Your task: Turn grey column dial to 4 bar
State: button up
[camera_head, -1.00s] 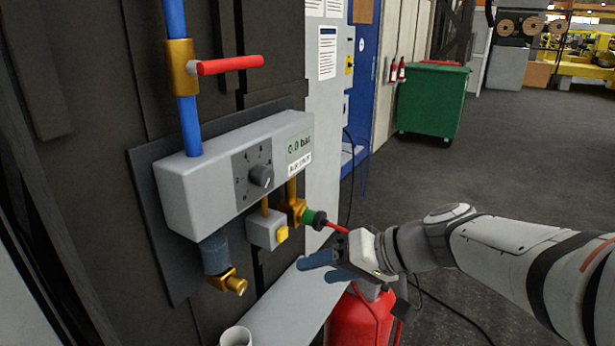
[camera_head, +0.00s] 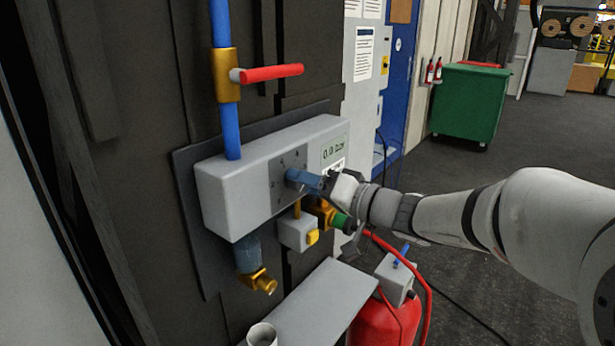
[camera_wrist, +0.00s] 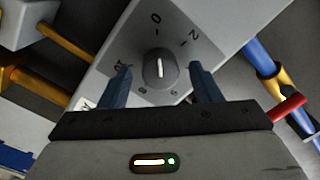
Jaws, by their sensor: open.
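The grey pressure box (camera_head: 215,199) is fixed to the dark wall. Its dial (camera_wrist: 158,68) shows in the wrist view as a round dark knob with a white line, on a grey scale plate with 0 and 2 readable near the top. My gripper (camera_wrist: 160,67) is open, with one blue finger on each side of the dial and a gap visible on both sides. In the head view my gripper (camera_head: 305,180) is at the front of the box and hides the dial. The box's display (camera_head: 334,150) appears to read 0.0 bar, though blurred.
A red-handled valve (camera_head: 270,73) sits on the blue pipe above the box. A yellow-button block (camera_head: 296,233) and a green coupling (camera_head: 341,222) with a red hose (camera_head: 390,250) are just below. A grey shelf (camera_head: 315,300) and red tank (camera_head: 375,322) stand lower.

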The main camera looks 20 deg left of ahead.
jog(key=shift+w+a, duration=0.15)
jog(key=shift+a, duration=0.25)
jog(key=shift+c, duration=0.5)
jog(key=c, duration=0.9)
